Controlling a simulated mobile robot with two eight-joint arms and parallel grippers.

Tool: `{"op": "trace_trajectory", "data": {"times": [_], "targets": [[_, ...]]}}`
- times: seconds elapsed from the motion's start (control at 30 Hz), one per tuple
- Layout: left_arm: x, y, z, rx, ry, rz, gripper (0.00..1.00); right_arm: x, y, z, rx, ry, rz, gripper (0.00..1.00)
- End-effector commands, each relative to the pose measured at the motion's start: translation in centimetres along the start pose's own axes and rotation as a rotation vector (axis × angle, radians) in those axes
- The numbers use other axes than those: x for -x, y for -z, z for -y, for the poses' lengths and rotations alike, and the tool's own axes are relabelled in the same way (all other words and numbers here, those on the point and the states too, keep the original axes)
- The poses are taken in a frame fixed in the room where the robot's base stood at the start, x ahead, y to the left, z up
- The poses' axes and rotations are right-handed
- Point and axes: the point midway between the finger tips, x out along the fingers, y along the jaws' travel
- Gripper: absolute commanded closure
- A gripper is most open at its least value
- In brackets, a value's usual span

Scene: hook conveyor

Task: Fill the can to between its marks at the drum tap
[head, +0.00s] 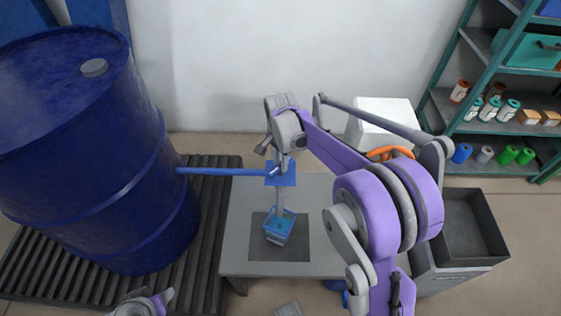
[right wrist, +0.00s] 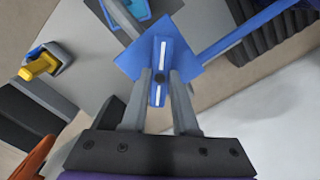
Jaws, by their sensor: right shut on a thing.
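The blue drum (head: 95,150) stands at the left, with a blue pipe (head: 225,171) running right to the tap's blue plate (head: 285,180). My right gripper (head: 280,165) is at the tap. In the right wrist view its fingers (right wrist: 160,82) are shut on the blue tap handle (right wrist: 157,95), which has white stripes. Below the tap, the blue can (head: 278,226) stands on a dark square pad (head: 295,245), with bluish liquid inside. A pale strip joins tap and can; I cannot tell if it is spout or stream. The can's marks are not legible. My left gripper (head: 145,303) shows only partly at the bottom edge.
The grey table (head: 240,255) holds the pad and can. A dark grate (head: 90,285) lies under the drum. A grey bin (head: 475,225) and a white box (head: 380,125) stand at the right. Shelves (head: 485,128) with bottles are at the far right. A yellow-handled object (right wrist: 40,65) shows in the wrist view.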

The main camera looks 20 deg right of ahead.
Motion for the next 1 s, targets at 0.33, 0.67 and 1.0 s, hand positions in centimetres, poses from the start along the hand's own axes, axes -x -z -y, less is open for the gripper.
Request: {"op": "trace_trajectory", "data": {"times": [0.33, 0.67, 1.0], "targets": [[-0.09, -0.05, 0.0, 0.0, 0.0, 0.0, 0.5, 0.02, 0.01, 0.01, -0.117, 0.0, 0.0, 1.0], [-0.25, -0.14, 0.0, 0.0, 0.0, 0.001, 0.5, 0.02, 0.01, 0.01, -0.385, 0.0, 0.0, 1.0], [-0.37, -0.21, 0.0, 0.0, 0.0, 0.001, 0.5, 0.03, 0.02, 0.01, -0.635, 0.001, 0.0, 1.0]]}}
